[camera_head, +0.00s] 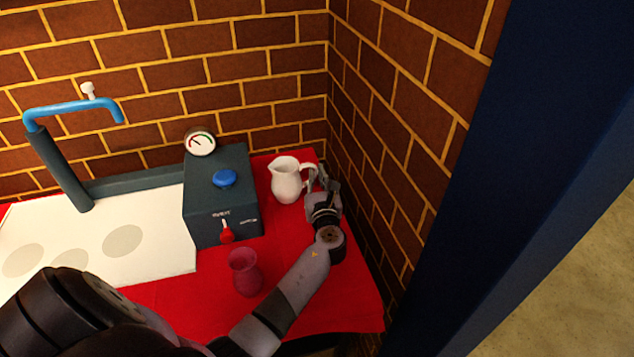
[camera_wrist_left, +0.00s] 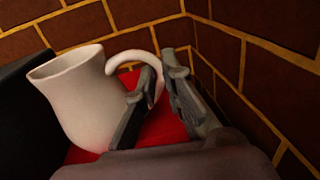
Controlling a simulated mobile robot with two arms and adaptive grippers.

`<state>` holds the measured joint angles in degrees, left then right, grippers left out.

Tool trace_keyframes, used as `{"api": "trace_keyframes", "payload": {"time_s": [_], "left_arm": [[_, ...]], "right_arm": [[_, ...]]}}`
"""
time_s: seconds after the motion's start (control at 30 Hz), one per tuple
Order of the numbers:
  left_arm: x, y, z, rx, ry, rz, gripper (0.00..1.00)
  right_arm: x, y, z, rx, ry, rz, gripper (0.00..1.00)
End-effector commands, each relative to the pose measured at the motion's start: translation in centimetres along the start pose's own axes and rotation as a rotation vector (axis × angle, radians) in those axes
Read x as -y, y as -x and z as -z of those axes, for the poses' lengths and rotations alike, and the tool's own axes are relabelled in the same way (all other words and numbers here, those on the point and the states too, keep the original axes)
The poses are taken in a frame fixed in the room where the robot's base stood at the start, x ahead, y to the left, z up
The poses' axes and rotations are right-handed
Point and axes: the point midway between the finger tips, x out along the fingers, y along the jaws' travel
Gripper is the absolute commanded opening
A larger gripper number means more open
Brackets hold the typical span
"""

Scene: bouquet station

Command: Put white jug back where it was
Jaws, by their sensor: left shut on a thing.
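The white jug (camera_head: 287,180) stands upright on the red cloth (camera_head: 300,250), in the back right corner beside the dark box. Its handle faces right, toward the brick side wall. My left gripper (camera_head: 322,180) is at the jug's right side, by the handle. In the left wrist view the jug (camera_wrist_left: 85,98) fills the left half, and my left gripper (camera_wrist_left: 165,75) has its fingers at the curved handle, shut on it. Whether the jug's base touches the cloth is hard to tell. My right gripper is not in view.
The dark box (camera_head: 205,200) with a blue knob, red lever and gauge (camera_head: 200,142) stands left of the jug. A red vase (camera_head: 245,272) stands in front, close to my left arm. A white board (camera_head: 150,250) and blue-topped tap (camera_head: 75,110) are left. Brick walls close the corner.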

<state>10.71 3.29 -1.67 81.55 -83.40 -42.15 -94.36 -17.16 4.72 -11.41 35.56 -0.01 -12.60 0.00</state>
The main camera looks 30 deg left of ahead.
Motion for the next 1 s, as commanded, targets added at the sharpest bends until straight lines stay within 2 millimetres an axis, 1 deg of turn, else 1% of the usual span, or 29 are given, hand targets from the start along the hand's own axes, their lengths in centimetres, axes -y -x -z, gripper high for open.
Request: {"api": "trace_keyframes", "payload": {"time_s": [0.03, 0.1, 0.37, 0.5, 0.53, 0.8, 1.0], "left_arm": [[0.02, -0.08, 0.53, 0.004, -0.003, 0.0, 0.0], [0.02, -0.09, 0.82, 0.006, -0.002, 0.0, 0.0], [0.04, -0.07, 0.81, 0.006, -0.001, 0.0, 0.0], [0.04, -0.08, 1.27, 0.005, -0.001, 0.0, 0.0], [0.03, -0.03, 1.31, 0.002, 0.0, 0.0, 0.11], [0.03, -0.02, 1.31, 0.001, 0.0, 0.0, 0.29], [0.03, -0.01, 1.3, 0.001, 0.0, 0.0, 0.29]], "right_arm": [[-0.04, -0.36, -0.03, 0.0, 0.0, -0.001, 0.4], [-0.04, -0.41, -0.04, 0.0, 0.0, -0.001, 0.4], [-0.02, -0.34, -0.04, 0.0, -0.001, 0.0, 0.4], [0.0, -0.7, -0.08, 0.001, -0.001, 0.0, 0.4], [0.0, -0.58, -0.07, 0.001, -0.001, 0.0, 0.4], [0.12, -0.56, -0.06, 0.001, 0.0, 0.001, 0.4], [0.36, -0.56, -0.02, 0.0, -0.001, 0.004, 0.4]]}}
